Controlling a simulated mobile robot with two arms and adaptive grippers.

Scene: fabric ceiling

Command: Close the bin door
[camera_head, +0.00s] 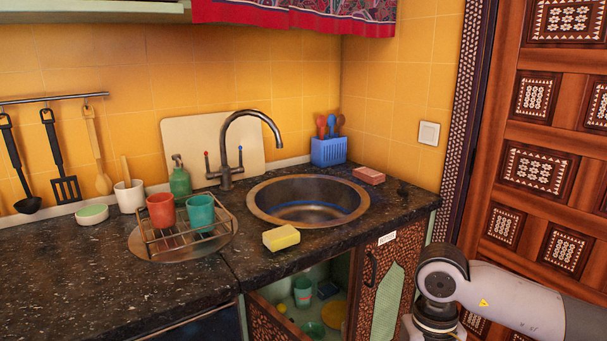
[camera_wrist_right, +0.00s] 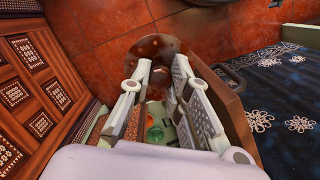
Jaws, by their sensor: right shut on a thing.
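The sink cabinet stands open below the counter in the head view. A carved brown panel (camera_head: 277,320) stands out from its front at the lower left, and I take this for the bin door. In the right wrist view a brown panel (camera_wrist_right: 235,112) with a dark handle (camera_wrist_right: 230,76) runs close along the right side of my right gripper (camera_wrist_right: 160,75). The gripper's fingers are a little apart. What is held is hard to make out. A round reddish-brown thing (camera_wrist_right: 153,52) shows behind the fingertips. My left gripper is out of view.
A carved door with a green inset (camera_head: 390,290) and handle is right of the opening. Inside are a green cup (camera_head: 302,290) and other items. A yellow sponge (camera_head: 281,238) lies near the counter edge. A patterned dark carpet (camera_wrist_right: 285,100) shows at right in the wrist view.

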